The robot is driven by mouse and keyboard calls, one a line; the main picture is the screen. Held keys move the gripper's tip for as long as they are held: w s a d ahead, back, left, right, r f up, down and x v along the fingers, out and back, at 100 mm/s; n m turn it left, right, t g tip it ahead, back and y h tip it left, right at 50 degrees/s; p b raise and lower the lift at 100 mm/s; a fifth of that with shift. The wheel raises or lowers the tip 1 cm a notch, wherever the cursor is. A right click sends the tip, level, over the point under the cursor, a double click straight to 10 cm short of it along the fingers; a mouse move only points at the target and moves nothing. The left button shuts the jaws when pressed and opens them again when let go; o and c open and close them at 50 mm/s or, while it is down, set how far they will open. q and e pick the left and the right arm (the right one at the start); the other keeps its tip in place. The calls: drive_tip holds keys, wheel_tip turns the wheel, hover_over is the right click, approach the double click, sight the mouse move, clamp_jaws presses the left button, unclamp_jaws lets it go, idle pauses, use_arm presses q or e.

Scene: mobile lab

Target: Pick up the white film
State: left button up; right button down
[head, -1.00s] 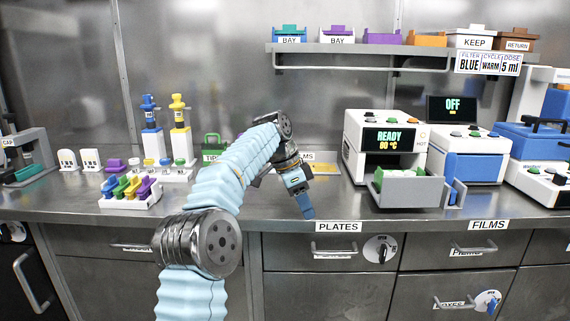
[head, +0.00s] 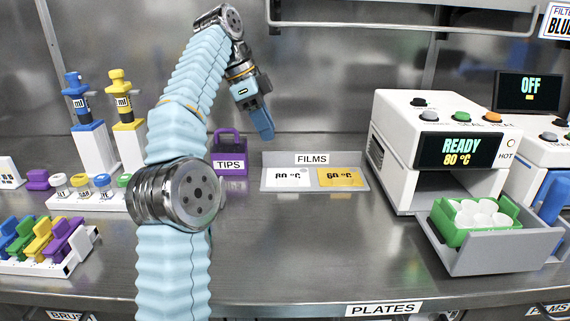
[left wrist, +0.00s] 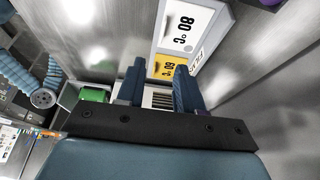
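The white film (head: 287,178), marked 80 °C, lies in the left half of the grey FILMS tray (head: 267,163) on the bench. A yellow film (head: 341,177) lies beside it on the right. My left gripper (head: 264,132) hangs in the air above and toward the left of the tray, fingers pointing down, apart from the films. In the left wrist view, the white film (left wrist: 187,24) shows beyond the fingertips and the yellow film (left wrist: 165,66) shows partly beside them. There my left gripper (left wrist: 160,68) is open with nothing held. My right gripper is not in view.
A purple TIPS box (head: 230,161) stands just left of the tray. To the right are the READY 80 °C machine (head: 395,140) and its pulled-out drawer (head: 497,255) holding a green rack (head: 450,232). The bench in front of the tray is clear.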

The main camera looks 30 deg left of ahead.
use_arm(q)
drive_tip(key=b, duration=0.1)
approach(288, 173)
drive_tip(key=s+d, duration=0.3)
drive_tip(key=d, duration=0.1)
drive_tip(key=shift+s+d+f, duration=0.1)
drive_tip(key=shift+s+f, duration=0.25)
drive_tip(key=b+x, duration=0.1)
drive_tip(key=x, duration=0.4)
drive_tip(key=shift+d+f, duration=0.15)
drive_tip(key=shift+f, duration=0.15)
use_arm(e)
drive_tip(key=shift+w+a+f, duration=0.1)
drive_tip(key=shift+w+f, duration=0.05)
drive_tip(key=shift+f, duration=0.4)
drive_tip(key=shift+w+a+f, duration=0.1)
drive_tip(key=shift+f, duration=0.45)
use_arm(q)
drive_tip(key=shift+c, duration=0.3)
clamp_jaws()
